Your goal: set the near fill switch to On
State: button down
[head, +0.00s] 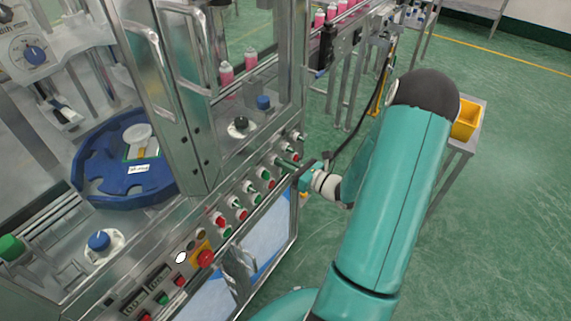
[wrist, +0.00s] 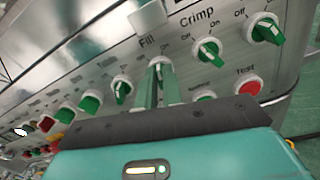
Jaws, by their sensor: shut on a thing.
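My gripper (wrist: 159,75) is shut on the fill switch (wrist: 159,61), the rotary knob under the Fill label (wrist: 146,41) in the wrist view. The fingers hide most of this knob, so I cannot tell whether it points to Off or On. In the head view my gripper (head: 291,166) reaches the sloped control panel (head: 212,204) from the right, at the upper part of its row of switches.
Beside the held knob are the green crimp switch (wrist: 207,50) and another green switch (wrist: 121,89). A red Test button (wrist: 249,86) and a green button (wrist: 204,96) sit close by. Metal door handles (head: 240,262) stick out below the panel.

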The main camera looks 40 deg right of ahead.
jog(key=shift+m, duration=1.7)
jog(key=c, duration=1.5)
grip_release()
jog(key=shift+c, duration=0.2)
jog(key=shift+s+d, duration=0.1)
jog(key=v, duration=1.3)
jog(key=shift+s, duration=0.25)
jog(key=shift+d, duration=0.1)
